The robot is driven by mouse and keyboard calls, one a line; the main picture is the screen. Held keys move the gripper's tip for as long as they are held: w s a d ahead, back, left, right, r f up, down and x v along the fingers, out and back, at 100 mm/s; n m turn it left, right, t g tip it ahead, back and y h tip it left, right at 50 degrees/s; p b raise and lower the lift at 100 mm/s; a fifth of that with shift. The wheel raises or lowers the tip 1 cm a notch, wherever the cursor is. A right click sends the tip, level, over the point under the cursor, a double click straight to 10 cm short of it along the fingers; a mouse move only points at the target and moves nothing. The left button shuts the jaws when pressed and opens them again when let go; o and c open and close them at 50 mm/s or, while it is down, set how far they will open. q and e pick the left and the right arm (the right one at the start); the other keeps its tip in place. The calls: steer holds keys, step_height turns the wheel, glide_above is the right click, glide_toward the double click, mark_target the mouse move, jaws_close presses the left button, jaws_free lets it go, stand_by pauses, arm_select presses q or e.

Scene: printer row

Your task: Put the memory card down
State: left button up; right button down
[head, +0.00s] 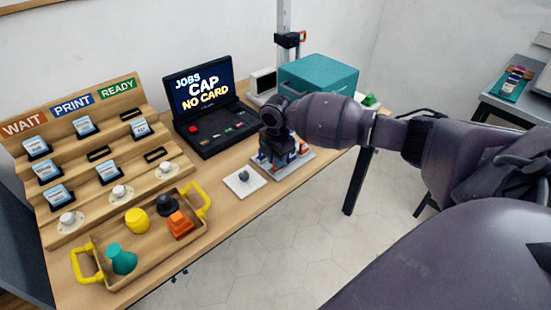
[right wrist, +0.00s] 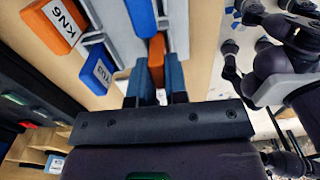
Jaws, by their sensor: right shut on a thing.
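My right gripper (head: 275,135) reaches down over the card rack (head: 303,162) on the table, in front of the teal box. In the right wrist view my right gripper (right wrist: 156,85) is shut on an orange memory card (right wrist: 156,58), which sits between its two fingers. The card's lower part is hidden by the fingers, and I cannot tell whether it touches the rack. An orange card marked KN6 (right wrist: 60,22), a blue card marked YH3 (right wrist: 97,68) and another blue card (right wrist: 141,15) are close by. My left gripper is not in view.
A white plate with a grey knob (head: 244,180) lies left of the rack. Behind it stands a laptop-like console (head: 205,95) reading "JOBS CAP NO CARD". A teal box (head: 320,76) is behind my gripper. A stepped card board (head: 90,150) and a yellow-handled tray (head: 101,240) fill the left.

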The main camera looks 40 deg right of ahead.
steer(key=c, duration=1.6)
jaws_free()
steer(key=o, duration=0.5)
steer(key=shift+c, duration=0.2)
steer(key=shift+r, duration=0.55)
step_height(320, 180, up, 11)
steer(key=p, duration=0.2)
